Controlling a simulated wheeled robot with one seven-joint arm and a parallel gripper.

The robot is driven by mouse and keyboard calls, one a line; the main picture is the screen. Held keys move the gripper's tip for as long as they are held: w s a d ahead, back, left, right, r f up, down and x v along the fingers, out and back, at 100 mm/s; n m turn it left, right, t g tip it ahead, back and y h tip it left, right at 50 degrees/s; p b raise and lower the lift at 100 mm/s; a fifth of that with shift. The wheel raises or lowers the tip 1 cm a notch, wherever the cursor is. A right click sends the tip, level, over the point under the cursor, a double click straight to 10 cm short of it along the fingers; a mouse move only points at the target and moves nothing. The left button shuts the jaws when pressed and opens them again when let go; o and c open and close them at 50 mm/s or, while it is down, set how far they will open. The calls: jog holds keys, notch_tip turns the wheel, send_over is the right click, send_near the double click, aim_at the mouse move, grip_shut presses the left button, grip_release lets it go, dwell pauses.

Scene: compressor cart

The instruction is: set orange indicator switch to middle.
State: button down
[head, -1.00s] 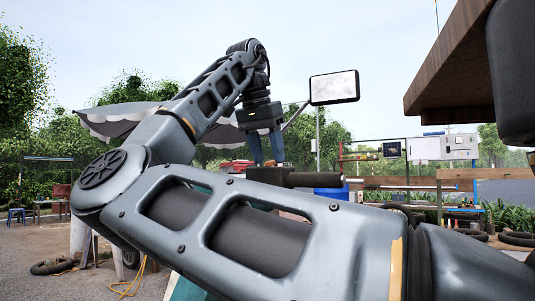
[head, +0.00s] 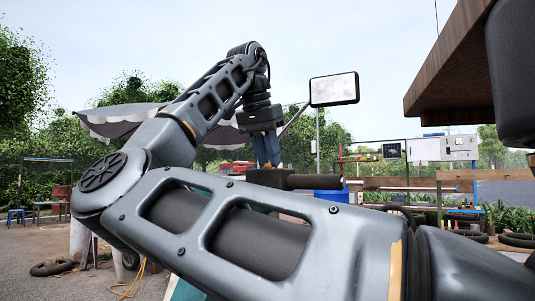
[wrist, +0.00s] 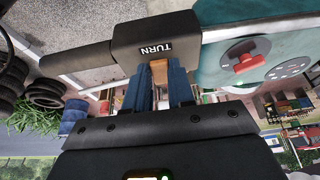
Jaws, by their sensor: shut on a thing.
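The orange indicator switch (wrist: 159,72) sits in the edge of a black housing marked "TURN" in the wrist view. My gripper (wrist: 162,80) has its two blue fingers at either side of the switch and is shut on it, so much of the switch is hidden. In the head view the black housing (head: 268,177) is below my gripper (head: 268,163), and the switch cannot be made out there. The switch's exact position is hard to tell.
A black handlebar grip (head: 315,182) runs right from the housing. A mirror (head: 334,88) on a thin stalk stands close to the right of my gripper. In the wrist view a teal panel with a red knob (wrist: 248,62) lies to the right.

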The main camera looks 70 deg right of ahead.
jog(key=r+p, duration=0.1)
jog(key=p, duration=0.2)
jog(key=shift+d+y, duration=0.1)
jog(key=shift+y, duration=0.2)
jog(key=p, duration=0.2)
jog(key=shift+d+y+p, duration=0.1)
jog(key=shift+y+p, duration=0.2)
jog(key=shift+p, duration=0.55)
jog(key=shift+d+f+t+y+p, duration=0.1)
jog(key=shift+f+t+y+p, duration=0.25)
jog(key=shift+p, duration=0.3)
jog(key=c, duration=1)
grip_release()
jog(key=shift+o, duration=0.2)
jog(key=v, duration=0.7)
jog(key=shift+r, duration=0.4)
